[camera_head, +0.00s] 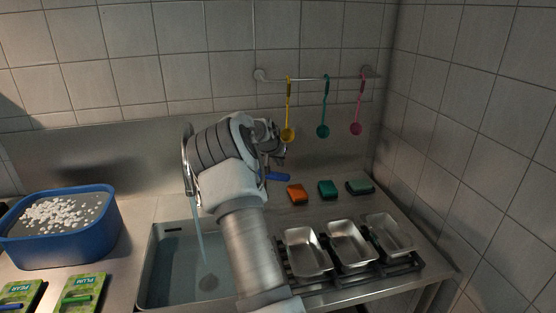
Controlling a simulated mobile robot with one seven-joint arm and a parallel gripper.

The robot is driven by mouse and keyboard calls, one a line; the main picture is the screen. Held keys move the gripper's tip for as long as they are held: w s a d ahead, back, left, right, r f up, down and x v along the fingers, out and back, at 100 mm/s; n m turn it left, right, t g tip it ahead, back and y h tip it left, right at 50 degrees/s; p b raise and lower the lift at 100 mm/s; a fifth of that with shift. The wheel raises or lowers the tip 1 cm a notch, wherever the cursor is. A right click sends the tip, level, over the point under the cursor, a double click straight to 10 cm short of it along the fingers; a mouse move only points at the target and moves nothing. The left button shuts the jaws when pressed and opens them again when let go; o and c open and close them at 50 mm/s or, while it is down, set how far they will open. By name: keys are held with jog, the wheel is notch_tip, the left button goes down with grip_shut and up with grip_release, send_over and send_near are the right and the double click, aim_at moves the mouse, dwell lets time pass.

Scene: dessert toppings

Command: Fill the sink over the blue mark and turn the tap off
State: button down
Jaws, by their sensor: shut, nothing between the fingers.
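The sink (148,275) is a steel basin at the lower left of centre, with water (180,262) in it. The curved tap (185,150) stands behind it, and a stream of water (200,240) runs from its spout into the sink. I cannot make out a blue mark on the sink walls; my arm hides the right side. A blue lever (275,177) shows just right of my arm; its base is hidden. My gripper (280,150) is shut and empty, partly hidden behind my arm, close above the blue lever. I cannot tell if they touch.
A blue tub (75,250) of water with white bits stands at the left, with green packets (82,292) in front. Metal trays (306,260) sit on a rack at the right. Sponges (298,194) lie behind them. Coloured ladles (323,130) hang from a wall rail.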

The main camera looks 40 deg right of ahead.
aim_at(282, 175)
jog(key=shift+x, duration=3)
jog(key=shift+s+a+m+g, duration=0.3)
jog(key=shift+a+m, duration=0.1)
jog(key=shift+m, duration=0.2)
jog(key=a+m+g, duration=0.1)
jog(key=a+m+g+h, duration=0.1)
jog(key=m, duration=0.1)
jog(key=shift+s+a+f, duration=0.1)
jog(key=shift+s, duration=0.3)
jog(key=m+g, duration=0.1)
jog(key=a+m+g, duration=0.1)
jog(key=m, duration=0.1)
jog(key=shift+s+a, duration=0.25)
jog(key=shift+a, duration=0.1)
jog(key=shift+w+a+m+g+b, duration=0.15)
jog(key=shift+a+m+g, duration=0.3)
jog(key=shift+a, duration=0.4)
jog(key=shift+a+m+g+b, duration=0.15)
jog(key=shift+a+m+g, duration=0.2)
jog(key=shift+a+m, duration=0.35)
jog(key=shift+a, duration=0.2)
